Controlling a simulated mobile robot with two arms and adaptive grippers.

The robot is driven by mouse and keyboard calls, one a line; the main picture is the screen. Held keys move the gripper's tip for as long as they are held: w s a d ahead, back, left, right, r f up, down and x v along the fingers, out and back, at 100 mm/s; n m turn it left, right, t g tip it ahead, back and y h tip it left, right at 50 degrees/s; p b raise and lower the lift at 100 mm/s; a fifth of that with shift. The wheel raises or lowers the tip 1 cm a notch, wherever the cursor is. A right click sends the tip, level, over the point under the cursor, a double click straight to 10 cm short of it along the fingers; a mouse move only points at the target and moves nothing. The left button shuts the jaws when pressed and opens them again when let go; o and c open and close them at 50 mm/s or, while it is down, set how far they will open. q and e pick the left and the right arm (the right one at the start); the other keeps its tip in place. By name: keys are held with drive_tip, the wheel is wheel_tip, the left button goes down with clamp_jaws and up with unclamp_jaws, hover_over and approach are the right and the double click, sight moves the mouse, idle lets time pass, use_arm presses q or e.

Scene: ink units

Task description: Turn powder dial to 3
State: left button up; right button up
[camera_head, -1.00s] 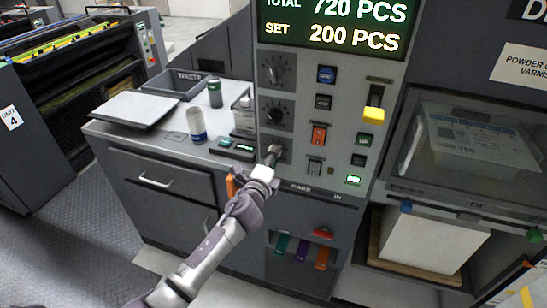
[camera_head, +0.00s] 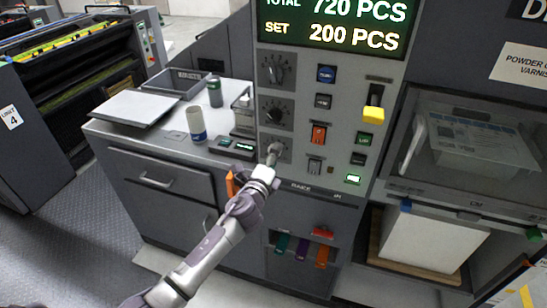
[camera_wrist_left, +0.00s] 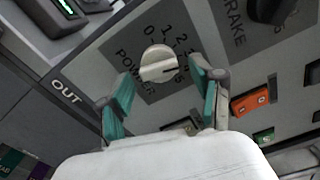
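The powder dial, a cream knob (camera_wrist_left: 158,63), sits on the grey panel in the left wrist view, beside the word POWDER. Its ridge has a dark mark at the right end. Numbers 0, 1 and 2 show around it; the others are hard to read. My left gripper (camera_wrist_left: 161,92) is open, with one teal finger on each side of the dial and visible gaps between them. In the head view my left gripper (camera_head: 272,153) is at the lowest dial of the column and largely hides it. My right gripper is not in view.
An orange switch (camera_head: 318,134), other buttons and a yellow lever (camera_head: 373,114) are to the right.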

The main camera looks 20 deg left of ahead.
use_arm(q)
drive_tip(key=s, duration=1.2)
drive_tip(key=shift+a, duration=0.25)
